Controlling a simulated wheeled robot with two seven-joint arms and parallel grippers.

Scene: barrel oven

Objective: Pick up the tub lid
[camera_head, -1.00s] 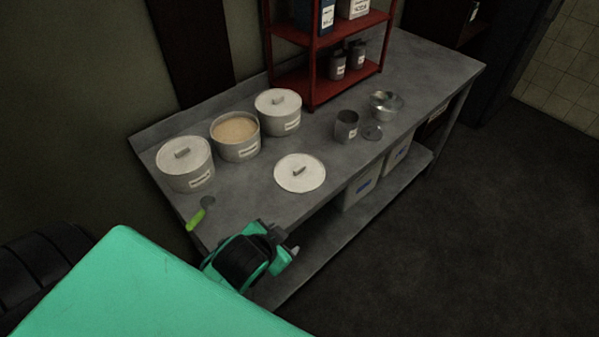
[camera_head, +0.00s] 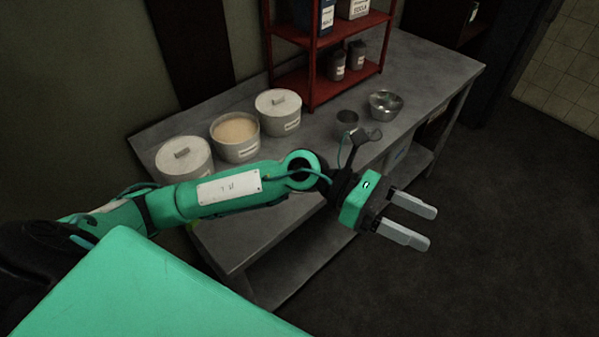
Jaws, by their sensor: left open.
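The loose white tub lid cannot be seen now; my left arm covers the part of the table where it lay a second ago. The open tub (camera_head: 236,152) with tan contents stands between two tubs that wear their white lids, one on the left (camera_head: 184,157) and one on the right (camera_head: 279,101). My left gripper (camera_head: 424,227) is open and empty, its two grey fingers pointing right, past the table's front edge over the dark floor. My right gripper does not show.
The grey metal table (camera_head: 420,75) carries a red shelf (camera_head: 316,75) at the back. A metal bowl (camera_head: 385,106) and a grey cup (camera_head: 346,121) stand to the right of the tubs. The table's far right end is clear.

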